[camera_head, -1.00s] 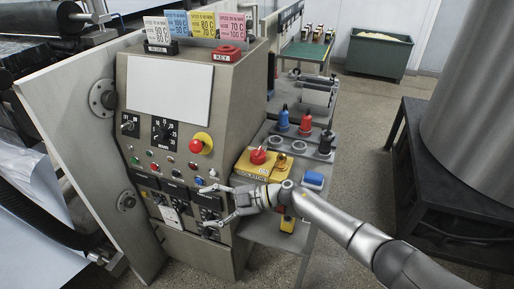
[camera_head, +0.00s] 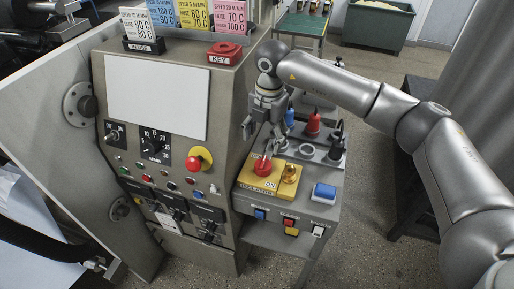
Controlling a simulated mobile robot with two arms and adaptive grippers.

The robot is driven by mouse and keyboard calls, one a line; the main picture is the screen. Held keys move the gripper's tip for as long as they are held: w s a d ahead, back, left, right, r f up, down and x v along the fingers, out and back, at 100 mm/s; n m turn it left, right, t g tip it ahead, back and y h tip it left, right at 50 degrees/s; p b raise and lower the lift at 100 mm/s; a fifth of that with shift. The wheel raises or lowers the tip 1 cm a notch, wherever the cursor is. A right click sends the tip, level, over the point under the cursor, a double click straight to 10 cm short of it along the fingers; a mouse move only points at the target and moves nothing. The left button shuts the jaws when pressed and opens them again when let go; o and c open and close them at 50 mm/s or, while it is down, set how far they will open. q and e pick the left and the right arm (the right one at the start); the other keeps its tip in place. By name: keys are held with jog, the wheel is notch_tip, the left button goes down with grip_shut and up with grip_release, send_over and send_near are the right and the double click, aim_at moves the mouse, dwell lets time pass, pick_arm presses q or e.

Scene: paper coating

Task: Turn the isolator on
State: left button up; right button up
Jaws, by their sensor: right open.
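The isolator is a yellow box (camera_head: 258,185) labelled "ISOLATOR", with "ON" printed on its top, on the grey side shelf right of the control panel. Its red rotary knob (camera_head: 263,166) sits on the left part of the top. A brass-coloured padlock-like piece (camera_head: 288,178) sits on its right part. My right gripper (camera_head: 259,144) points down just above the red knob, with its fingers apart. I cannot tell whether a fingertip touches the knob. My left gripper is not in view.
The control panel (camera_head: 155,100) with a red stop button on yellow (camera_head: 195,160) stands close on the left. Blue, red and black bottles (camera_head: 313,124) stand behind the isolator. A blue block (camera_head: 323,193) lies to its right, and small switches (camera_head: 289,222) line the shelf front.

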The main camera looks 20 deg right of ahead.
aim_at(264, 162)
jog(key=shift+s+f, duration=0.15)
jog(key=shift+s+f+p, duration=0.55)
jog(key=shift+s+f, duration=0.15)
jog(key=shift+f, duration=0.2)
notch_tip(264, 162, down, 3)
jog(key=shift+w+a+f+p, duration=0.1)
jog(key=shift+f+p, duration=0.05)
jog(key=shift+p, duration=0.3)
jog(key=f, duration=0.3)
jog(key=shift+w, duration=0.3)
jog(key=shift+a+f+p, duration=0.1)
jog(key=shift+f+p, duration=0.3)
jog(key=shift+f, duration=0.4)
jog(key=shift+c, duration=0.3)
jog(key=c, duration=1.4)
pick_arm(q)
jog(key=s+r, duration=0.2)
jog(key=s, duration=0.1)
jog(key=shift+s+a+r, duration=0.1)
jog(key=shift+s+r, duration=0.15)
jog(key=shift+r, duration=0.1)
